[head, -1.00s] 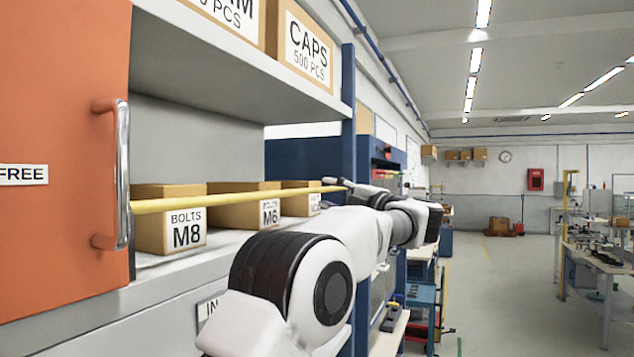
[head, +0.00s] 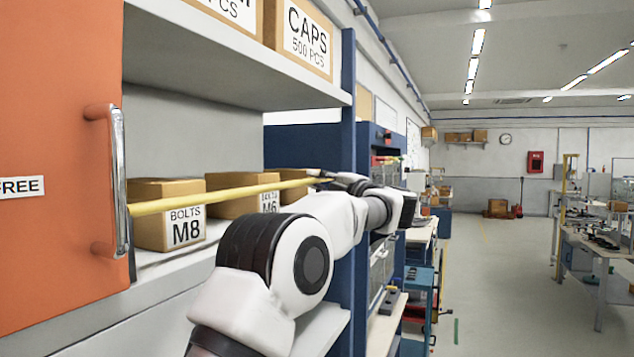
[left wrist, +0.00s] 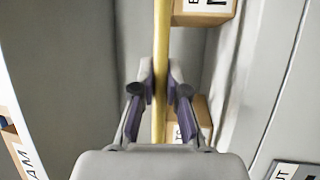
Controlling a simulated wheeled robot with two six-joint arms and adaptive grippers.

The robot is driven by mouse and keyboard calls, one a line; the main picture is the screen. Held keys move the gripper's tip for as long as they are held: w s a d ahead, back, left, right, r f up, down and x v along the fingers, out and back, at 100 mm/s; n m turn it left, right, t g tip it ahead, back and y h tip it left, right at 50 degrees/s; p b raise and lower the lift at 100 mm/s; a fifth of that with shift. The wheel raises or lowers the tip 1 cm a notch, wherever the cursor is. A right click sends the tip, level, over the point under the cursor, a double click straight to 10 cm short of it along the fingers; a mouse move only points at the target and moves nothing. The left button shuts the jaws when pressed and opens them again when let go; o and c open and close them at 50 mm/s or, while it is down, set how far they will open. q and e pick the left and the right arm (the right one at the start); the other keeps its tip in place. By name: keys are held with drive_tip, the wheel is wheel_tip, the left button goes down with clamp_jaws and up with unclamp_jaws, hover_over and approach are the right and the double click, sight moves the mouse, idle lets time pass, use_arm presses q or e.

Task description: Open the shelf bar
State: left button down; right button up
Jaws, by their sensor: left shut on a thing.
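The yellow shelf bar (head: 215,193) runs across the front of the shelf, past the boxes of bolts. Its left end is near the orange door's handle, and it slopes slightly up to the right in the head view. My left gripper (head: 324,177) is at the bar's right part. In the left wrist view the gripper (left wrist: 160,82) has its two fingers on either side of the bar (left wrist: 162,35), shut on it. The bar's right end is hidden by the gripper. My right gripper is not in view.
Boxes of bolts, M8 (head: 168,229) and M6 (head: 240,206), stand behind the bar. A CAPS box (head: 300,38) stands on the upper shelf. The orange door (head: 55,170) with a metal handle (head: 119,180) is at left. A blue post (head: 348,150) stands behind my arm. Open floor lies right.

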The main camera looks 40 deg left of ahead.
use_arm(q)
drive_tip(key=shift+b, duration=0.3)
drive_tip(key=shift+w+d+f+m+t+y+b, duration=0.2)
drive_tip(key=shift+d+m+t+y+b, duration=0.6)
drive_tip(key=shift+b, duration=1)
drive_tip(key=shift+w+d+f+m+t+y+b, duration=0.25)
drive_tip(key=shift+m+t+y+b, duration=0.55)
drive_tip(key=shift+b, duration=1.05)
drive_tip(key=shift+w+d+f+m+t+y+b, duration=0.15)
drive_tip(key=shift+d+m+t+y+b, duration=0.45)
drive_tip(key=shift+m+y+b, duration=0.85)
drive_tip(key=shift+n+h+b, duration=0.35)
drive_tip(key=shift+n, duration=0.1)
